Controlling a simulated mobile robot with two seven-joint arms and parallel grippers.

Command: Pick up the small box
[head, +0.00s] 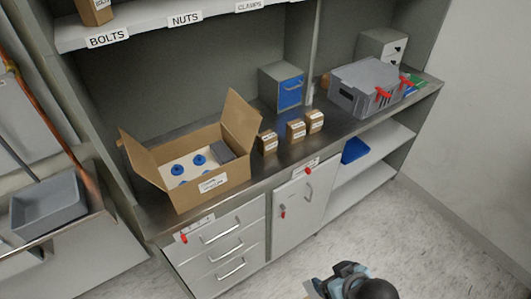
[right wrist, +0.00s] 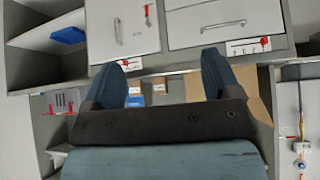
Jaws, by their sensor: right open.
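Three small brown boxes stand on the metal counter: a left one (head: 268,143), a middle one (head: 296,131) and a right one (head: 315,121). They have white labels. My right gripper (head: 330,282) is at the bottom of the head view, in front of the cabinet and well apart from the boxes. In the right wrist view, which looks upside down, its two blue fingers (right wrist: 160,75) are spread with nothing between them. Small boxes show beyond the fingers, partly hidden by the gripper body. My left gripper is not in view.
An open carton (head: 213,182) with blue-topped items stands left of the boxes. A blue-fronted drawer unit (head: 290,90) is behind them, and a grey crate (head: 362,87) with red clips to the right. Bare counter (head: 338,128) lies between boxes and crate. A shelf (head: 150,32) hangs above.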

